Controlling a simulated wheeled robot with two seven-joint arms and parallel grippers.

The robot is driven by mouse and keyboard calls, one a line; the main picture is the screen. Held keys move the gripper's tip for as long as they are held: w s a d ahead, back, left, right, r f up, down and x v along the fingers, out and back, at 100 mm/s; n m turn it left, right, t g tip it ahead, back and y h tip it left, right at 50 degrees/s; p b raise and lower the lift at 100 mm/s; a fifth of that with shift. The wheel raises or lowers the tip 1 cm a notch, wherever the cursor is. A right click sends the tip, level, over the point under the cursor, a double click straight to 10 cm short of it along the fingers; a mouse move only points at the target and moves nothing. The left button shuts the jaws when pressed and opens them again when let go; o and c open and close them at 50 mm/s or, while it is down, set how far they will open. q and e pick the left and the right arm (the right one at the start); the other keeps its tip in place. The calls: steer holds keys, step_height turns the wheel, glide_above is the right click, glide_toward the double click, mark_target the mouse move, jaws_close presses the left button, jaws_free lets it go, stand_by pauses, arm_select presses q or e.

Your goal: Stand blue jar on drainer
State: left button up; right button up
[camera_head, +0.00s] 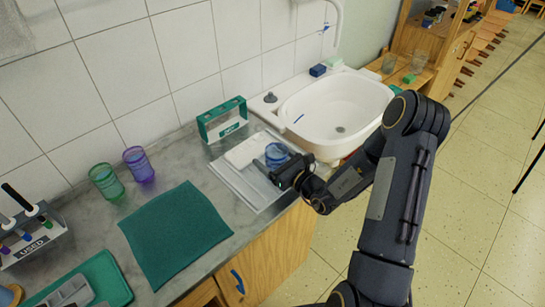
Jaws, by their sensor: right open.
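The blue jar (276,153) stands upright, as far as I can tell, at the right part of the white drainer (239,184), left of the sink. My right gripper (273,170) is open at the jar, its fingers at the jar's front side and partly covering its lower part. I cannot tell whether the fingers touch the jar. My left gripper is not in view.
A green-framed holder (222,119) stands behind the drainer, and the white sink (335,110) lies to its right. A green jar (106,181) and a purple jar (139,165) stand on the counter at left. A green cloth (175,232) lies in front of them.

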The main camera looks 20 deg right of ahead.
steer(key=shift+r, duration=0.3)
steer(key=b+v, duration=0.1)
steer(key=v, duration=1)
steer(key=shift+s+d+f+b, duration=0.1)
steer(key=shift+s+b, duration=0.15)
steer(key=shift+b, duration=0.15)
steer(key=shift+s+r, duration=0.15)
steer(key=shift+r, duration=0.1)
steer(key=s+a+r+n+g+y, duration=0.4)
steer(key=a+r+n+g, duration=0.1)
steer(key=a+n, duration=0.25)
steer(key=s+a+r+n+g+y, duration=0.4)
steer(key=a+r+n+g+y, duration=0.1)
steer(key=a+n, duration=0.25)
steer(key=s+n+g+h, duration=0.4)
steer(key=s+n+h, duration=0.2)
steer(key=s+n, duration=0.45)
steer(key=d+n+t+h, duration=0.2)
steer(key=d+n+h, duration=0.3)
steer(key=d, duration=0.1)
steer(key=shift+s+t, duration=0.4)
steer(key=shift+s, duration=0.05)
